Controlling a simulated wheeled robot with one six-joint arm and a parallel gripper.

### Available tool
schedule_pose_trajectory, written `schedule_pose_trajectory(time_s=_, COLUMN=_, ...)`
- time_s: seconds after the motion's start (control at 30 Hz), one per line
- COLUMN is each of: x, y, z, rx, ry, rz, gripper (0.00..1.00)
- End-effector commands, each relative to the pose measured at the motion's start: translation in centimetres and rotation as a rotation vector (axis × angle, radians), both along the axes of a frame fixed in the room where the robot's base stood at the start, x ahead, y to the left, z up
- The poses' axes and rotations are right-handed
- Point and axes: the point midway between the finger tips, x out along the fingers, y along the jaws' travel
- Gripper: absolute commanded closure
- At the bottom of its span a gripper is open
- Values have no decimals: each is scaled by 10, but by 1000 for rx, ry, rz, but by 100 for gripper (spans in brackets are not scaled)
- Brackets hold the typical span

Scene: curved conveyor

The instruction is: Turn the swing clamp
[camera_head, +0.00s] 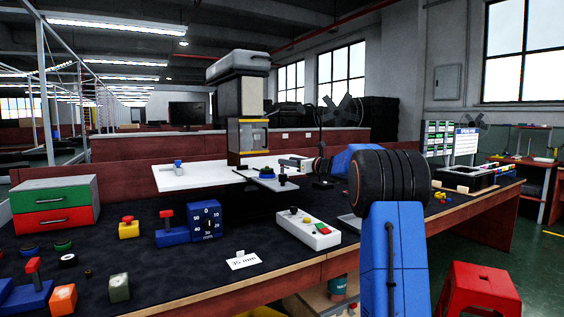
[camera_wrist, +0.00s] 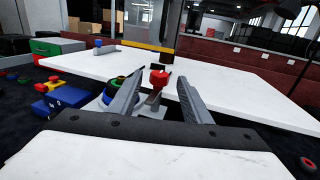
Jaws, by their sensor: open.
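In the wrist view, a red knob (camera_wrist: 158,79) on a short upright metal part shows between my two fingers. It looks like the handle of the swing clamp, but I cannot tell for certain. My gripper (camera_wrist: 162,73) is open, with one grey finger on each side of the knob and gaps between. In the head view my gripper (camera_head: 294,163) is small, above a little plate (camera_head: 265,181) at the press; the red knob is hard to make out there.
A white work plate (camera_head: 190,180) spreads around the press column (camera_head: 252,140). A blue block with a dial (camera_head: 206,222), a button box (camera_head: 307,229) and a red-and-green drawer box (camera_head: 54,205) stand on the dark bench. A low partition runs behind.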

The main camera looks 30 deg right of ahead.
Motion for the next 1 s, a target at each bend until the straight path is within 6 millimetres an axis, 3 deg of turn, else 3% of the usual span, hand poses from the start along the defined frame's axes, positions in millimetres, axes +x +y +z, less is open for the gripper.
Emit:
schedule_pose_trajectory(time_s=0.1, x=19, y=6, z=-1, rx=-1, ry=0, rz=2, gripper=56)
schedule_pose_trajectory(time_s=0.3, x=40, y=12, z=0, rx=-2, ry=-1, rz=1, gripper=56)
schedule_pose_trajectory(time_s=0.73, x=47, y=14, z=0, rx=-1, ry=0, rz=0, gripper=56)
schedule_pose_trajectory(time_s=0.9, x=47, y=14, z=0, rx=-1, ry=0, rz=0, gripper=96)
schedule_pose_trajectory(time_s=1.0, x=47, y=14, z=0, rx=-1, ry=0, rz=0, gripper=97)
